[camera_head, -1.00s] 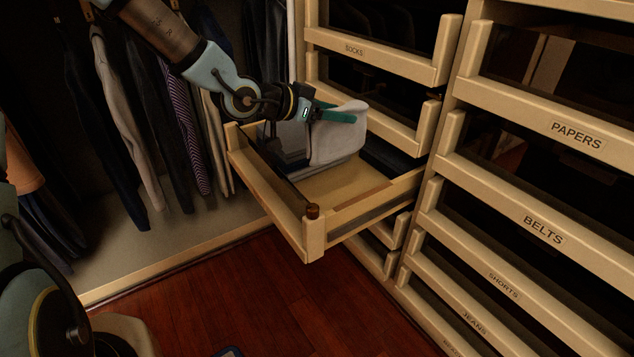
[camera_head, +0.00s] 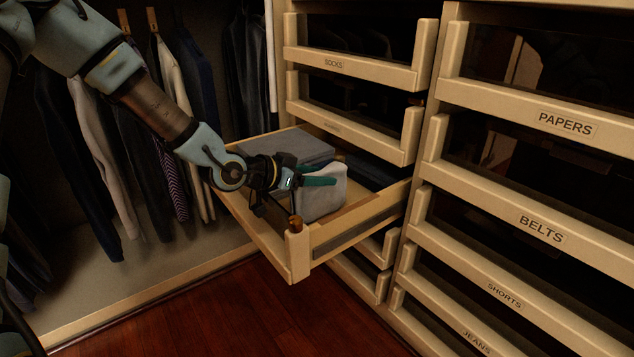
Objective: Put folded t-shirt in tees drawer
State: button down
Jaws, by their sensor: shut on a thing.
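An open drawer (camera_head: 357,226) is pulled out of the left column of drawers. Its label cannot be read from here. My gripper (camera_head: 318,179) reaches in over its front left side, with teal fingers shut on a light grey folded t-shirt (camera_head: 321,201). The t-shirt is inside the drawer's outline, low and near the front; I cannot tell whether it touches the bottom. A darker grey folded cloth (camera_head: 287,147) lies behind it in the drawer. My gripper hides part of the drawer's left interior.
Shut drawers stand above, one labelled SOCKS (camera_head: 334,64). The right column has drawers labelled PAPERS (camera_head: 566,124), BELTS (camera_head: 541,229) and SHORTS (camera_head: 505,295). Hanging clothes (camera_head: 120,170) fill the left. The red wooden floor (camera_head: 215,310) in front is clear.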

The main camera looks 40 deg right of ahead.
jog(key=shift+f, duration=0.25)
jog(key=shift+f, duration=0.1)
jog(key=shift+c, duration=0.6)
grip_release()
